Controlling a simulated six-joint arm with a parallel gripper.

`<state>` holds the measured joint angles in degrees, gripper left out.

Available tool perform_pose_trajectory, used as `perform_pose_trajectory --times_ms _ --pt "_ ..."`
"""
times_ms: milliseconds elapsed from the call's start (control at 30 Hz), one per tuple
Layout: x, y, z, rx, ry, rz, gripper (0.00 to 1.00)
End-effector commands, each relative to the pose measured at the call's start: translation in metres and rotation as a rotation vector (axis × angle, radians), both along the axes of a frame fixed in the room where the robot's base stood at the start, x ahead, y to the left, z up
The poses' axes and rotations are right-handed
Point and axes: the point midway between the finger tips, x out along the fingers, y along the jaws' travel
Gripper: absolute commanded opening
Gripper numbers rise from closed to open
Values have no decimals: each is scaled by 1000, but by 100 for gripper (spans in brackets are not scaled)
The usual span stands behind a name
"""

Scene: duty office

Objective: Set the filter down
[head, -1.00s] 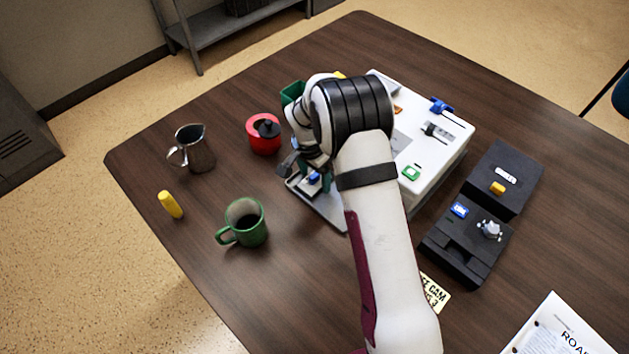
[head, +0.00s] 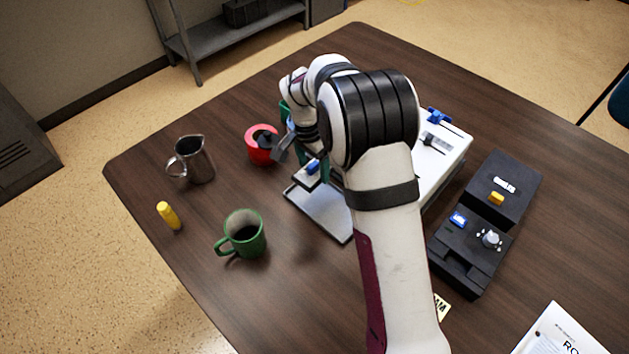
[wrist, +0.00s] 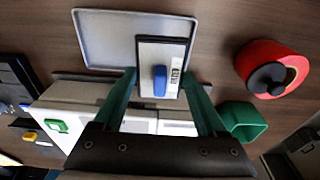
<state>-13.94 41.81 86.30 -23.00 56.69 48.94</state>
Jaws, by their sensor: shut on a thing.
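The filter (wrist: 174,52) is a flat dark-edged panel with a pale face, a blue grip (wrist: 160,81) and a printed label. My gripper (wrist: 159,76) is shut on it, with one green finger at each side. In the wrist view the filter overlaps the right part of a shallow grey tray (wrist: 105,42). In the head view the blue grip (head: 313,166) shows by my gripper (head: 308,170), at the back of the tray (head: 325,213). I cannot tell whether the filter touches the tray.
The white machine (head: 447,154) is right of the tray, partly behind my arm. A red pot (head: 260,152) stands left of my gripper, and a green mug (head: 246,235) stands front left. A green container (wrist: 243,120) is near the pot. Table is clear between mug and tray.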

Motion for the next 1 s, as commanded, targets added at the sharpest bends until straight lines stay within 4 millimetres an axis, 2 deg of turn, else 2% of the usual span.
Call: perform_pose_trajectory --times_ms 100,267,533,833,1000 --pt "0 0 15 0 -1 1 4" --pt "1 0 26 0 -1 0 4" --pt "1 0 80 1 -4 0 4" --pt "-24 -67 86 3 6 -5 4" --pt "-59 -125 91 5 8 -10 4"
